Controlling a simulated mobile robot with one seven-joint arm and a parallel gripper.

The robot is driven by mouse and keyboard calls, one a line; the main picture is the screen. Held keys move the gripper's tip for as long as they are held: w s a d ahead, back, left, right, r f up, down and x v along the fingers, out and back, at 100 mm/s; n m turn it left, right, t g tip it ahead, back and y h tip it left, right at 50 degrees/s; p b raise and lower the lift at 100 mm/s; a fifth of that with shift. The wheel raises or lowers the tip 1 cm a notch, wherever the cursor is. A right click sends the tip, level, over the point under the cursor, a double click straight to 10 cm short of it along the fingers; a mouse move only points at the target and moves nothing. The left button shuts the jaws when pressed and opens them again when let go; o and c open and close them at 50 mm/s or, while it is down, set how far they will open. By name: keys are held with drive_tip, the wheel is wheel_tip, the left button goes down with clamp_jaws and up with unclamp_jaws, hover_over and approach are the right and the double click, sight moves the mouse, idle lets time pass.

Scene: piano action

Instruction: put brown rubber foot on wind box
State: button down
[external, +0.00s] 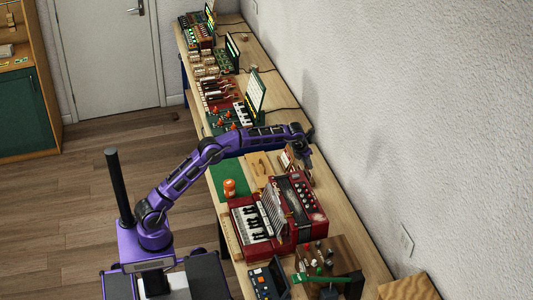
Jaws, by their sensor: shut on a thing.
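My gripper (308,161) is at the end of my purple arm, over the wall side of the workbench, just beyond the red accordion (309,211). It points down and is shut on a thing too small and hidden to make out. A small wooden piece (287,159) stands just left of my gripper; whether they touch I cannot tell. I cannot pick out the brown rubber foot for sure. I cannot tell which thing is the wind box.
The accordion, with its keyboard (254,223), fills the bench's near middle. An orange jar (229,188) stands on a green mat (222,171). A wooden block with knobs (334,262) and a dark case (268,281) are nearer. Small instruments crowd the far end. The wall is close on the right.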

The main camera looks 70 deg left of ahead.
drive_tip(key=w+d+m+h, duration=0.1)
drive_tip(key=d+m, duration=0.2)
drive_tip(key=d, duration=1.7)
drive_tip(key=m+h+p, duration=0.1)
drive_tip(key=m, duration=0.2)
hover_over(332, 246)
drive_tip(key=s, duration=0.1)
drive_tip(key=shift+n, duration=0.3)
drive_tip(key=f, duration=0.9)
drive_tip(key=shift+s+d+f, duration=0.1)
drive_tip(key=shift+s+d, duration=0.05)
drive_tip(key=shift+s, duration=0.05)
drive_tip(key=shift+f+b, duration=0.45)
drive_tip(key=shift+f, duration=2.4)
drive_tip(key=shift+f, duration=0.15)
drive_tip(key=c, duration=0.7)
unclamp_jaws()
